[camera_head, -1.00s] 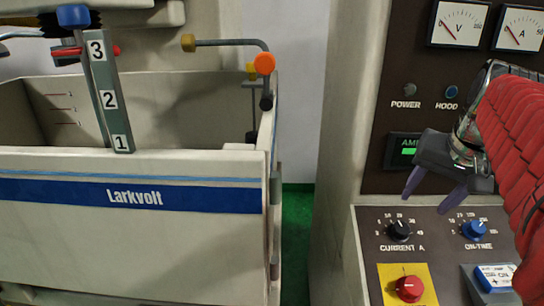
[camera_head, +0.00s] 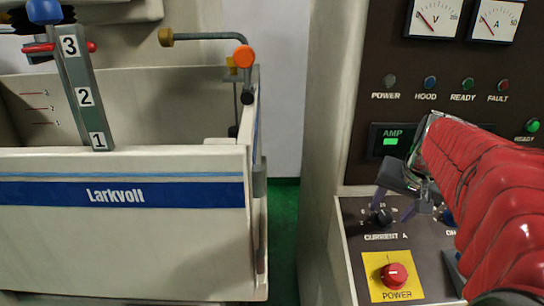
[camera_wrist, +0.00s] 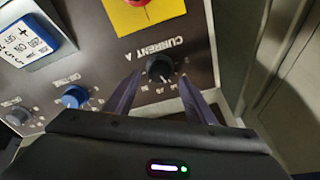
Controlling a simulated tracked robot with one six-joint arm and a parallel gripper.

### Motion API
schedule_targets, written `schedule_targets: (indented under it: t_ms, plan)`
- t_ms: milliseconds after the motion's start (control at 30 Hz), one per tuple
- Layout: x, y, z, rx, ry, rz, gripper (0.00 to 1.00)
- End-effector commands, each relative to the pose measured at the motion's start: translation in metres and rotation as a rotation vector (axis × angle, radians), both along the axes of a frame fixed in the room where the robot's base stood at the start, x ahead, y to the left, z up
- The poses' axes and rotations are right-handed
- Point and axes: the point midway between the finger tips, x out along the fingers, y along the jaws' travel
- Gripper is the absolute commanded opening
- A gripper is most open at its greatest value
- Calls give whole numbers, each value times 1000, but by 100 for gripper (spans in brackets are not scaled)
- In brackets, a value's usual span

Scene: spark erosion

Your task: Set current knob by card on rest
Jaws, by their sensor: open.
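The black current knob (camera_head: 381,216), labelled CURRENT A, sits on the sloped dark control panel in the head view. It also shows in the wrist view (camera_wrist: 159,68), between and just beyond my fingertips. My gripper (camera_head: 400,205) is open, with its two purple fingers pointing down at the panel. In the wrist view my gripper (camera_wrist: 165,90) has one finger on each side of the knob, apart from it as far as I can tell. The knob's pointer is too small to read.
A red POWER knob (camera_head: 395,275) on a yellow plate is below the current knob. The blue on-time knob (camera_wrist: 75,97) is beside it, mostly hidden by my arm in the head view. The Larkvolt tank (camera_head: 120,240) stands left.

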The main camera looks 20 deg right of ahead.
Motion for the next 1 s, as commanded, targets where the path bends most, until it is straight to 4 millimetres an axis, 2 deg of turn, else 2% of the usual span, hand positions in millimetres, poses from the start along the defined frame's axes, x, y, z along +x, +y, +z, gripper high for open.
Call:
schedule_targets:
  t_ms: [100, 233, 600, 1000]
  plan:
    - [6, -2, -16, 3, 3, 1, 50]
    - [10, -4, -26, 1, 1, 0, 50]
    - [12, -6, -30, 0, 0, -2, 50]
    - [12, -6, -30, 0, 0, -3, 22]
